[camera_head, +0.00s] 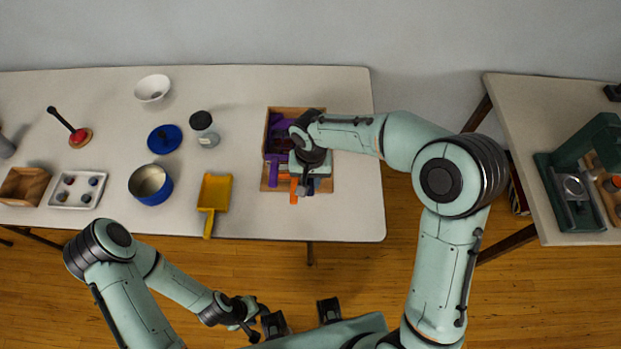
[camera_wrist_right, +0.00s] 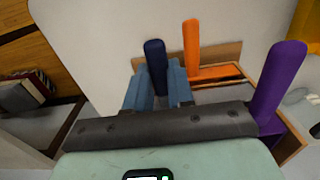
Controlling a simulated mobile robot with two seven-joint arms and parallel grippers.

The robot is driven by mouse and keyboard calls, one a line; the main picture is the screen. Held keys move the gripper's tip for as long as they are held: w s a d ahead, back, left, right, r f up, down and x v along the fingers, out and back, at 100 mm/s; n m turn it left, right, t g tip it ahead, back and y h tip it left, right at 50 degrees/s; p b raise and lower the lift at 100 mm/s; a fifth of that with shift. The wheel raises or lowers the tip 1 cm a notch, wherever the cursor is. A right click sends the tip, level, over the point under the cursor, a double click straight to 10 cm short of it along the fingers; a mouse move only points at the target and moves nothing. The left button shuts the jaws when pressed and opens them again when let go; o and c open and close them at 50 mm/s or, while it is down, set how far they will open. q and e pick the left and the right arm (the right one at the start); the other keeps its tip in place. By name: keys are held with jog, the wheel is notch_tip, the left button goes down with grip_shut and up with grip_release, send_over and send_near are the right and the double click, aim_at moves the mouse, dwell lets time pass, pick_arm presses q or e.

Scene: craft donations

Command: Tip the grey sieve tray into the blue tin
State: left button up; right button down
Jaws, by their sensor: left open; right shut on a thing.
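The blue tin (camera_head: 157,198) stands open and upright left of the table's middle, with a pale inside. A pale shallow tray (camera_head: 66,199) with several small balls in it lies to its left; it is the only likely sieve tray, though no holes show clearly. My right gripper (camera_head: 304,186) is over the wooden box at the right. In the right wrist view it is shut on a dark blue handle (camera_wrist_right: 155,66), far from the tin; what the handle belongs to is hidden. My left gripper (camera_head: 254,320) is open and empty, low in front of the table.
The wooden box (camera_head: 327,186) holds purple (camera_wrist_right: 277,85) and orange (camera_wrist_right: 191,48) handles. A yellow scoop (camera_head: 215,192), lidded jar (camera_head: 205,130), blue lid (camera_head: 164,139), white bowl (camera_head: 152,87), red-based stick (camera_head: 80,137) and small wooden box (camera_head: 22,185) also stand here.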

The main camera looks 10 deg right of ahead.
jog(key=shift+s+a+b, duration=0.25)
jog(key=shift+s+b, duration=0.25)
jog(key=shift+s, duration=0.2)
jog(key=shift+s+a+b, duration=0.2)
jog(key=shift+s+b, duration=0.25)
jog(key=shift+s, duration=0.25)
pick_arm(q)
notch_tip(320, 180, down, 8)
jog(key=s+b, duration=0.2)
jog(key=b, duration=0.3)
jog(key=shift+r+b, duration=0.15)
jog(key=shift+b, duration=0.2)
pick_arm(e)
jog(key=s+a, duration=0.3)
jog(key=s, duration=1)
jog(key=shift+s+a, duration=0.3)
jog(key=shift+a, duration=0.1)
pick_arm(q)
jog(key=shift+s+r, duration=0.1)
pick_arm(e)
jog(key=shift+a+r, duration=0.1)
jog(key=shift+r, duration=0.05)
